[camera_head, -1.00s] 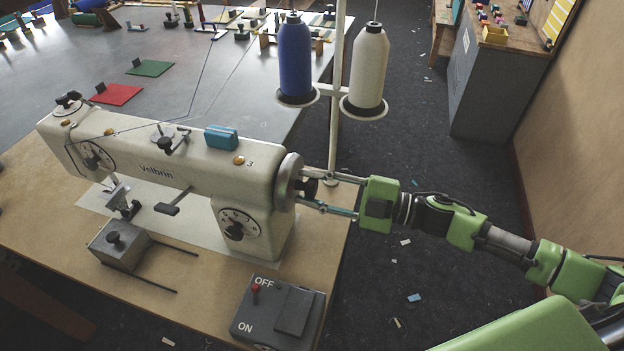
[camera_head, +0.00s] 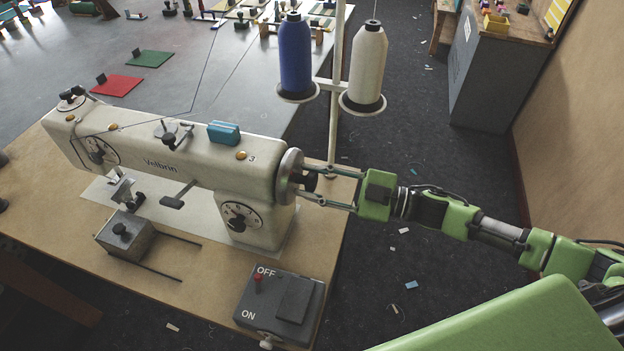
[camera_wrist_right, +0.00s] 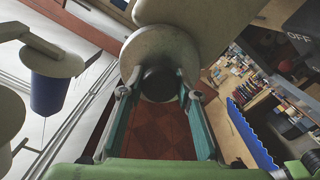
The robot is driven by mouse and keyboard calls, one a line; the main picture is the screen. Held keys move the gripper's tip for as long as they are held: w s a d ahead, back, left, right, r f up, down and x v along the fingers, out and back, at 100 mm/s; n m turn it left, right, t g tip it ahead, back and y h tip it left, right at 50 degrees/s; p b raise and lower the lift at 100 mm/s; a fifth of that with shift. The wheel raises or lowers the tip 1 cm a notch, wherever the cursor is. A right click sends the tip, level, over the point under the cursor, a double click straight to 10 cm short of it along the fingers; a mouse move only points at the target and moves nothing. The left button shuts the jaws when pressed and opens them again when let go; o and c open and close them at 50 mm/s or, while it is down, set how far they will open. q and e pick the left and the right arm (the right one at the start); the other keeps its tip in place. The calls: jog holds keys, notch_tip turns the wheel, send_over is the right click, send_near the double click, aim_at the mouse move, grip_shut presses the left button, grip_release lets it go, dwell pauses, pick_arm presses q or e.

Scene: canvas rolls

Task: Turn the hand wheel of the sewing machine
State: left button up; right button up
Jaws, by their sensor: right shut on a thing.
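The cream sewing machine (camera_head: 175,160) stands on a wooden table. Its pale round hand wheel (camera_head: 289,176) is on the right end, with a dark knob at its middle. My right gripper (camera_head: 309,182) reaches in from the right and is shut on the hand wheel at this knob. In the right wrist view, the wheel disc (camera_wrist_right: 160,48) faces the camera. The two teal-lined fingers of my right gripper (camera_wrist_right: 157,92) lie on either side of the dark knob (camera_wrist_right: 159,83). My left gripper is not in view.
A grey ON/OFF switch box (camera_head: 281,306) sits at the table's front corner. Blue (camera_head: 295,55) and white (camera_head: 364,65) thread cones stand on a stand behind the wheel. A grey cabinet (camera_head: 495,75) is at the back right. The floor right of the table has small scraps.

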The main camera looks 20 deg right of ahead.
jog(key=o, duration=1.1)
jog(key=shift+d, duration=0.1)
jog(key=v, duration=1.2)
